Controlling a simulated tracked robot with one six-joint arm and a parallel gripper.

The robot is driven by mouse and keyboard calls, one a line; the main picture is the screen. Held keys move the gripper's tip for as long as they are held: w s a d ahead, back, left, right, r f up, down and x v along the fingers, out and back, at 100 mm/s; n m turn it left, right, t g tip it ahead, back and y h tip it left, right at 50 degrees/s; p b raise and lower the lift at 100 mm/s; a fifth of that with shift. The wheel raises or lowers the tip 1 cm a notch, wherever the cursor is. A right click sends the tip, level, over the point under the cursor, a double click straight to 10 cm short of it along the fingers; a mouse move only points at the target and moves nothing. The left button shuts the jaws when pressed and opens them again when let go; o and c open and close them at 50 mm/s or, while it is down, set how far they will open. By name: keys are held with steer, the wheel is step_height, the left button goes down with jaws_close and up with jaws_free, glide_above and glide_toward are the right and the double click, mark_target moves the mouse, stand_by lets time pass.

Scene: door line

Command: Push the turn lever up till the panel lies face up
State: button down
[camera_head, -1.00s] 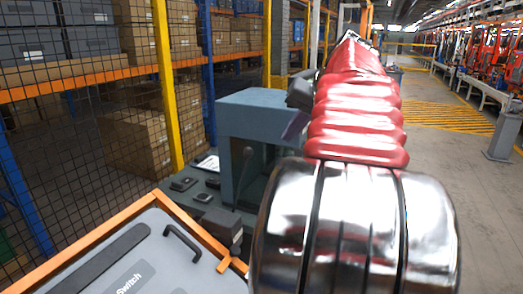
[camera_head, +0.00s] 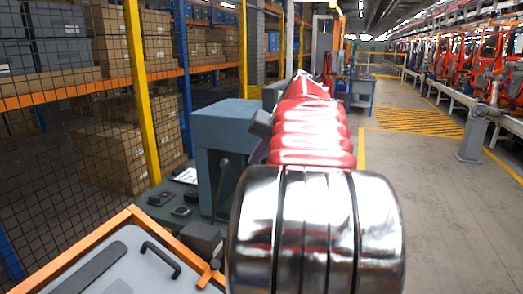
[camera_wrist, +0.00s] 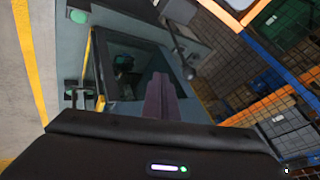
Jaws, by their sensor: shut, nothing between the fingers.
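The panel (camera_head: 118,270) is a pale grey board in an orange frame at the lower left of the head view, cut off by the picture's edge. It bears a black handle. A thin dark lever (camera_head: 221,182) with a round knob rises beside a dark block at the panel's right corner. What looks like the same lever shows in the wrist view (camera_wrist: 180,48), its knob above and right of my fingers. My gripper (camera_wrist: 160,82) has purple fingers, shut and empty, apart from the lever in that picture. In the head view my arm hides most of it.
A blue-grey box (camera_head: 227,122) stands behind the lever, close to my gripper. Small dark items (camera_head: 170,198) lie on the dark bench. A mesh fence (camera_head: 60,140) and racks fill the left.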

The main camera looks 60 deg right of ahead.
steer(key=w, duration=0.1)
steer(key=w+a+f, duration=0.1)
steer(key=w, duration=0.1)
steer(key=w+f, duration=0.1)
steer(key=w, duration=0.1)
steer(key=shift+w+a, duration=0.2)
steer(key=shift+d, duration=0.15)
